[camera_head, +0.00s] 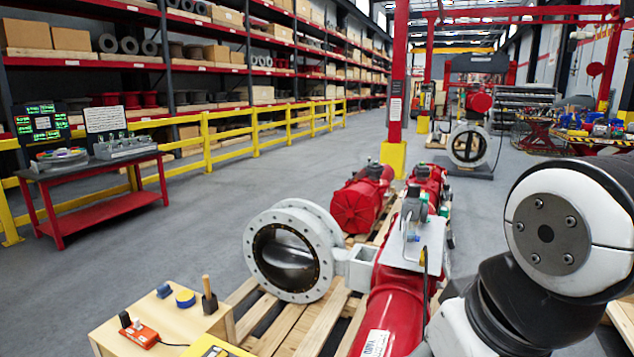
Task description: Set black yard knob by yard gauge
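A red valve actuator (388,312) lies on wooden pallets, joined to a large white flanged valve (287,255). A grey plate (418,243) on the actuator carries a small grey fitting (413,212). I cannot pick out the black yard knob or the yard gauge for certain. Small panels with dark dials or knobs stand on a red bench (108,205) at the left, too small to read. An orange device (139,334) with black parts lies on a wooden box at the lower left. My gripper is out of view; only part of my arm shows at the right.
The wooden box (113,332) also bears blue round pieces (184,298) and a wooden-handled tool (208,290). Yellow railings (254,133) run before the shelves. A red post (397,75) stands behind the actuator. The grey floor (190,235) between bench and pallets is clear.

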